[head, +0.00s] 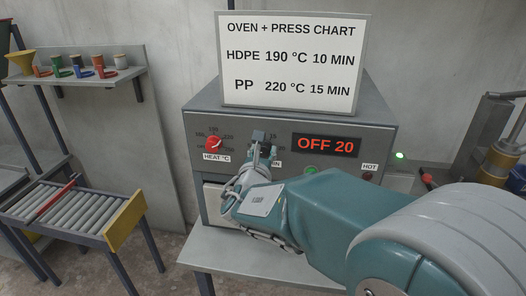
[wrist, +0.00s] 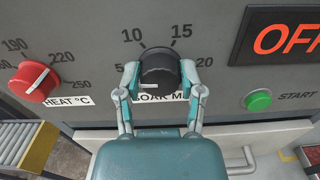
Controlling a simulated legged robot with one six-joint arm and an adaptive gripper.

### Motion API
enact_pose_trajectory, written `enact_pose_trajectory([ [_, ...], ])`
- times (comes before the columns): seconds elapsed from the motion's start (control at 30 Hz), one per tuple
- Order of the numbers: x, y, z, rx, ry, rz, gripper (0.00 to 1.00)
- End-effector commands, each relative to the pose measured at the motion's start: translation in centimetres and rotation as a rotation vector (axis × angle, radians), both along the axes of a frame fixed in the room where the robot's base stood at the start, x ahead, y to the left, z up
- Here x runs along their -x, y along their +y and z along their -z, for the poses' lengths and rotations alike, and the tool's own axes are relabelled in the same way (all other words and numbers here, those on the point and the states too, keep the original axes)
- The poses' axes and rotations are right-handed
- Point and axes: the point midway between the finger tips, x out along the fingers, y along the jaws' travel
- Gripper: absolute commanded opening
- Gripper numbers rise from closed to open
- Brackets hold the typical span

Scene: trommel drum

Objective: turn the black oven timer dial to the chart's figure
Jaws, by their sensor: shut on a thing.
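The black timer dial (wrist: 158,66) is on the oven's grey front panel, above a label partly hidden by my gripper. The figures 10 and 15 show above it, and a short white mark shows low on its face. My gripper (wrist: 159,78) is shut on the dial, one finger on each side. In the head view my gripper (head: 262,152) covers most of the dial. The chart (head: 291,62) on the oven reads HDPE 190 °C 10 MIN and PP 220 °C 15 MIN. The red display (head: 326,145) reads OFF 20.
A red heat dial (wrist: 34,81) is left of the black dial. A green START button (wrist: 258,100) is to the right. A roller conveyor (head: 70,205) stands left of the oven, below a shelf (head: 85,78) with spools and a funnel.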

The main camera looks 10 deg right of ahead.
Motion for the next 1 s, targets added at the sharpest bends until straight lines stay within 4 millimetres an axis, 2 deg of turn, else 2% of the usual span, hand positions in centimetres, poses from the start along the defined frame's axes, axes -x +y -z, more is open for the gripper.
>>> enact_pose_trajectory([
  [0.37, -0.02, 0.06, -0.07, -0.221, -0.082, -0.005, 0.02],
  [1.0, 0.03, -0.12, 0.04, -0.793, -0.289, -0.005, 0.02],
])
